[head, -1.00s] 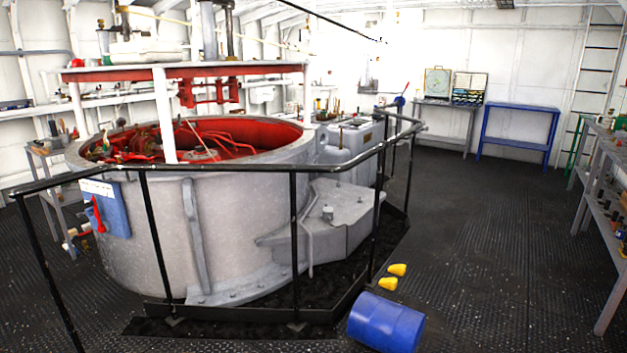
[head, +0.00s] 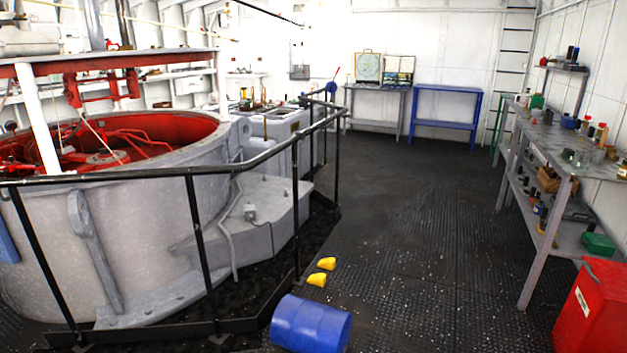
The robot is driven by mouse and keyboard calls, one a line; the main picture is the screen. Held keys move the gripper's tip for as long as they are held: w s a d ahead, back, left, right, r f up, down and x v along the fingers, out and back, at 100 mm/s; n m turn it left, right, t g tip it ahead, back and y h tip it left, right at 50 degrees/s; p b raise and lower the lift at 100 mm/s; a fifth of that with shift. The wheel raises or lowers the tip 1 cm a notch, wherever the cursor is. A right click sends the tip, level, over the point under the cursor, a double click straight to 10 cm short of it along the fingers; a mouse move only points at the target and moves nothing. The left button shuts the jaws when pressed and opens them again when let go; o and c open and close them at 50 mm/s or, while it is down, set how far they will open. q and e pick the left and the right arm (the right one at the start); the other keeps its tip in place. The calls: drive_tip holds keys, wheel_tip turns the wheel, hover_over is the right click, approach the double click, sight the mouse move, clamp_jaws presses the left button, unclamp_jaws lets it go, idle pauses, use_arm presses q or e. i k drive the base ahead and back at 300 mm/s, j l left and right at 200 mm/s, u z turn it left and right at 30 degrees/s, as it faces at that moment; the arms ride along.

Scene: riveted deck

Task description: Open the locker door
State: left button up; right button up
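No locker door that I can make out shows in the head view. A red box-like cabinet (head: 592,312) with a white label stands at the lower right, cut off by the picture edge; I cannot tell whether it has a door. Neither of my grippers is in view.
A blue barrel (head: 310,324) lies on its side at the bottom, with two yellow blocks (head: 320,272) behind it. A black railing (head: 193,220) surrounds the large grey tub (head: 130,240). A cluttered workbench (head: 565,160) lines the right wall. The deck (head: 410,220) between is open.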

sight(233, 85)
drive_tip(key=i+l+z, duration=0.5)
drive_tip(key=i+z, duration=0.25)
drive_tip(key=i+l, duration=0.1)
drive_tip(key=i, duration=1.8)
drive_tip(key=i+l, duration=0.15)
drive_tip(key=i, duration=0.85)
drive_tip(key=i+u, duration=0.25)
drive_tip(key=i, duration=0.4)
drive_tip(key=i+u, duration=0.25)
drive_tip(key=i, duration=1.25)
drive_tip(key=i+u, duration=0.1)
drive_tip(key=i, duration=0.7)
drive_tip(key=i+u, duration=0.1)
drive_tip(key=i, duration=0.75)
drive_tip(key=i+l, duration=0.1)
drive_tip(key=i, duration=0.7)
drive_tip(key=i+l+u, duration=0.1)
drive_tip(key=i, duration=0.7)
drive_tip(key=i+l+u, duration=0.1)
drive_tip(key=i+u, duration=0.4)
drive_tip(key=i, duration=0.8)
